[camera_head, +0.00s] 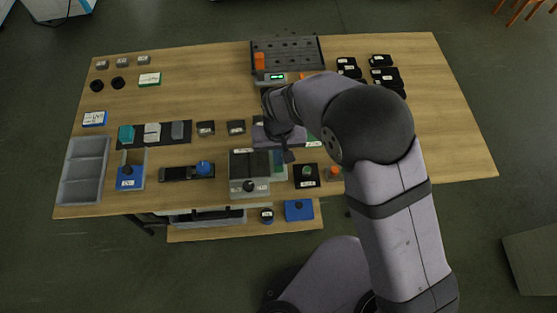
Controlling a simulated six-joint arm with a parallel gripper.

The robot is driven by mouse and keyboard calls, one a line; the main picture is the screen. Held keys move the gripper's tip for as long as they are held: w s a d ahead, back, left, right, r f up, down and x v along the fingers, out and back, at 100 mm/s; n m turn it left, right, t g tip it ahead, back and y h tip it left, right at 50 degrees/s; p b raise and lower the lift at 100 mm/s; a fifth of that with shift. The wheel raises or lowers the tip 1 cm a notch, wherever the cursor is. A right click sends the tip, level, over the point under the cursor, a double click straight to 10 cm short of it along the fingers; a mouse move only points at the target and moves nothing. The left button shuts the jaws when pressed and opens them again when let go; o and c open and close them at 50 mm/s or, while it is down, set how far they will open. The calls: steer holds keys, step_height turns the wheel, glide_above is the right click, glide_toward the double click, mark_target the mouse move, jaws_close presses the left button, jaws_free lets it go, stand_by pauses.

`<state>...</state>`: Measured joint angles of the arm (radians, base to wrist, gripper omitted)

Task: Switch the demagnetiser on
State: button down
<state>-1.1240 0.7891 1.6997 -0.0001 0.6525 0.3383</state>
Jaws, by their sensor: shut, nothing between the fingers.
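A grey box with a dark top plate (237,165) stands at the front middle of the table. It looks like the demagnetiser, but its small labels are too small to read. A black round knob (249,186) sits on its front panel, and I cannot tell its setting. My gripper (289,157) is shut and empty, pointing down just right of the box's back right corner, over or beside a greenish plate (279,165). I cannot tell whether it touches anything. My arm comes in from the right and hides part of the table behind it.
A black box with a green button (306,174) stands right of the grey box. A dark slide with a blue knob (204,167) and a blue holder (130,177) are to the left. A grey tray (67,187) is far left. The table's right side (450,150) is clear.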

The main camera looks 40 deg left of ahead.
mark_target(279, 169)
step_height(279, 169, up, 3)
steer(key=shift+p, duration=0.95)
steer(key=s+d+f+n+g+h, duration=0.1)
steer(key=s+d+n+g+h, duration=0.35)
steer(key=d, duration=1.05)
steer(key=w+d+r+m+t+y, duration=0.1)
steer(key=d+r+m, duration=0.3)
steer(key=d, duration=0.4)
steer(key=w+d+r+m+t+y, duration=0.2)
steer(key=w+d+r+m, duration=0.1)
steer(key=d, duration=0.6)
steer(key=w+d+r+m+t+y, duration=0.1)
steer(key=w+d+r+m, duration=0.2)
steer(key=d+r+m, duration=0.3)
steer(key=shift+d, duration=1.25)
